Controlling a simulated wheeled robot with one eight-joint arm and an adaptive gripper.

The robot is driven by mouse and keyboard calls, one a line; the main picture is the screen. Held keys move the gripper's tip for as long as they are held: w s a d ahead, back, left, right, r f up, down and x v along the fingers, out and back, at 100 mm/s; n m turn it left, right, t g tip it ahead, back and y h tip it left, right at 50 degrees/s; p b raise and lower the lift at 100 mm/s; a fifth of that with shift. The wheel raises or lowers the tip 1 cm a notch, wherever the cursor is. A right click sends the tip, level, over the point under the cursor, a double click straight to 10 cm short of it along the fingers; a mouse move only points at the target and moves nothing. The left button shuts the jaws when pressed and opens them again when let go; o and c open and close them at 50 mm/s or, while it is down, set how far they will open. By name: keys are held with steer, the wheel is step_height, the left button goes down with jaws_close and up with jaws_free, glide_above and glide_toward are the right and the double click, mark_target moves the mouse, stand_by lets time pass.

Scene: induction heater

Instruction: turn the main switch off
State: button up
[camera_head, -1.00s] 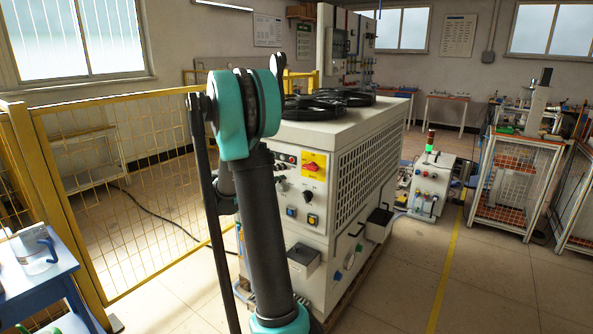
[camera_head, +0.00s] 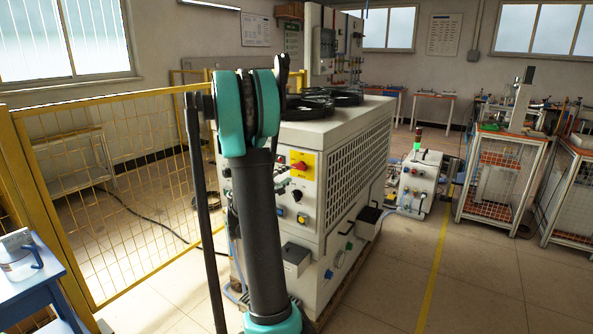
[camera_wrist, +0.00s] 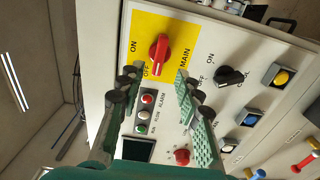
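The main switch is a red knob (camera_wrist: 159,54) on a yellow plate (camera_wrist: 140,28) marked MAIN, ON and OFF. In the wrist view the knob's long handle runs nearly up and down, its lower end near the word OFF. The knob (camera_head: 299,165) also shows on the front of the white cabinet in the head view. My gripper (camera_wrist: 156,77) is open and empty in the wrist view. Its fingers are spread to either side below the knob, apparently short of it. In the head view my arm hides most of the gripper.
A black selector knob (camera_wrist: 230,76) and a yellow button (camera_wrist: 281,77) are right of the switch. Small alarm lights (camera_wrist: 146,113) and a red button (camera_wrist: 182,156) sit below, near my fingers. A yellow mesh fence (camera_head: 130,170) stands left of the cabinet (camera_head: 345,118).

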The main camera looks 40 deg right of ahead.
mark_target(298, 168)
steer(key=x, duration=0.8)
jaws_close()
